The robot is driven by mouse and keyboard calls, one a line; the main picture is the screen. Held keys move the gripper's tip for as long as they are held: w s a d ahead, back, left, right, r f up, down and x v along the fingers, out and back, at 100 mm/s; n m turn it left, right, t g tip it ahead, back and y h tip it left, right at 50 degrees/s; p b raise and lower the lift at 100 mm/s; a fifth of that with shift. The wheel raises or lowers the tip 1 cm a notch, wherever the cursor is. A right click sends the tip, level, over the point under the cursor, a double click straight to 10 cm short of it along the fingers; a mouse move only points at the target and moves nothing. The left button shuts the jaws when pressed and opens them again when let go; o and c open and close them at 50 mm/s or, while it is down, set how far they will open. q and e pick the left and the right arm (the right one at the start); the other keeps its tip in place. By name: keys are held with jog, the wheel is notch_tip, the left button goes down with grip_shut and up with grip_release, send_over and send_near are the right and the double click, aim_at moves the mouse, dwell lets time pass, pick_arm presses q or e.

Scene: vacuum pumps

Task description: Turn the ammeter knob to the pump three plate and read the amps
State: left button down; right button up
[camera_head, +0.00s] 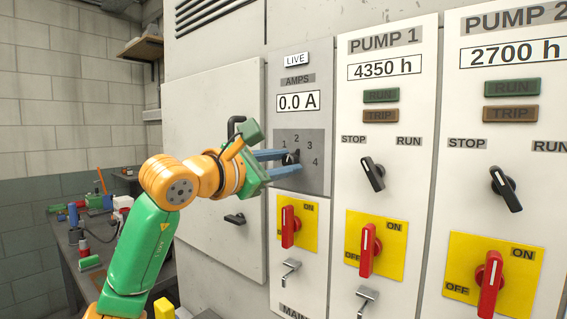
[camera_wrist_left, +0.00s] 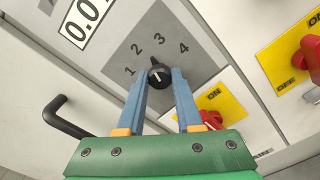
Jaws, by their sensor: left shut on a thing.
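The ammeter knob (camera_head: 291,158) is black with a white mark and sits on a grey plate (camera_head: 313,178) numbered 1 to 4. My left gripper (camera_head: 287,161) reaches it from the left, its blue fingers shut on the knob. In the left wrist view the fingers flank the knob (camera_wrist_left: 158,74) on both sides; I cannot tell for sure which number its mark points at. The AMPS display (camera_head: 298,101) above reads 0.0 A, under a LIVE label (camera_head: 295,59). My right gripper is not in view.
A red switch (camera_head: 288,226) on yellow and a metal handle (camera_head: 290,270) are below the knob. PUMP 1 (camera_head: 373,174) and PUMP 2 (camera_head: 506,189) selector knobs stand to the right. A cabinet door with a black handle (camera_head: 235,219) and a cluttered workbench (camera_head: 68,255) are left.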

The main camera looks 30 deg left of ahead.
pick_arm(q)
jog(key=m+p, duration=0.1)
jog(key=m, duration=0.1)
jog(key=r+m+p, duration=0.1)
jog(key=shift+m, duration=0.4)
jog(key=c, duration=0.9)
grip_release()
jog(key=shift+f+m, duration=0.5)
jog(key=shift+m, duration=0.1)
jog(key=o, duration=0.4)
jog(key=shift+s, duration=0.1)
jog(key=shift+b, duration=0.3)
jog(key=shift+s+b, duration=0.3)
jog(key=shift+s, duration=0.6)
